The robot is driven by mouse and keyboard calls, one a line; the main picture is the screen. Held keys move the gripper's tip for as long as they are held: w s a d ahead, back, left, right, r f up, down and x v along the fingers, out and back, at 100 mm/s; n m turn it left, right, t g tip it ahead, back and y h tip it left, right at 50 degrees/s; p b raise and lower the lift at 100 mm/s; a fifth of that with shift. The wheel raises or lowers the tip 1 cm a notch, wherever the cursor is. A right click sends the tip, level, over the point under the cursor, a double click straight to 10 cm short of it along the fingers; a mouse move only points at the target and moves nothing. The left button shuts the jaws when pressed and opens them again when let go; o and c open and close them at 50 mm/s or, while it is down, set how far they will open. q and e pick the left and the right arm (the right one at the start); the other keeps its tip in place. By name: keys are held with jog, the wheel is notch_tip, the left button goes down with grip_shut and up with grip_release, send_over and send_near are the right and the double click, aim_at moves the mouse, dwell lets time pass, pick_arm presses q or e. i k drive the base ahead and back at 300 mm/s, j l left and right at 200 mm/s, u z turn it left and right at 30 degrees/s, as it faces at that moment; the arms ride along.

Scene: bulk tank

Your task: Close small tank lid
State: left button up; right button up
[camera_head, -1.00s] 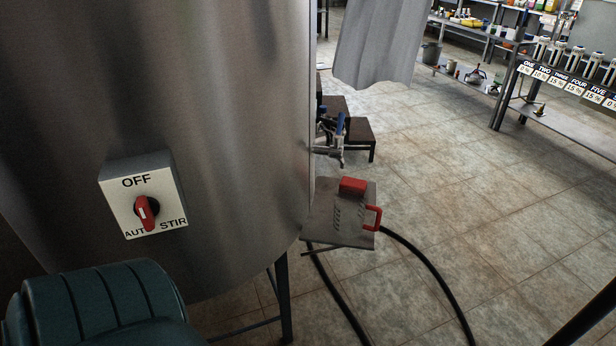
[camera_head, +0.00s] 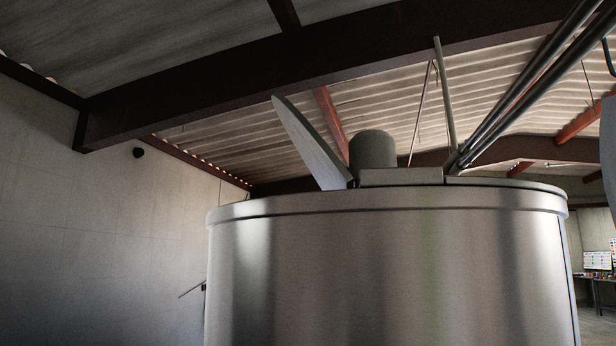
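The small tank lid (camera_head: 311,145) stands raised on top of the steel bulk tank (camera_head: 395,275). It is a pale flat plate tilted up to the left, with its lower end by the raised box (camera_head: 400,177) on the tank top. The opening under it is hidden because I look from below the rim. Neither of my grippers shows in the head view.
A grey rounded cylinder (camera_head: 373,150) stands on the tank top just right of the lid. Pipes (camera_head: 520,85) run from the tank top up to the right. A dark roof beam (camera_head: 250,85) crosses above. A pale wall (camera_head: 90,220) is at the left.

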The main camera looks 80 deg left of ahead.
aim_at(329, 172)
jog(key=u, duration=2.6)
jog(key=i+l, duration=0.5)
jog(key=i, duration=0.25)
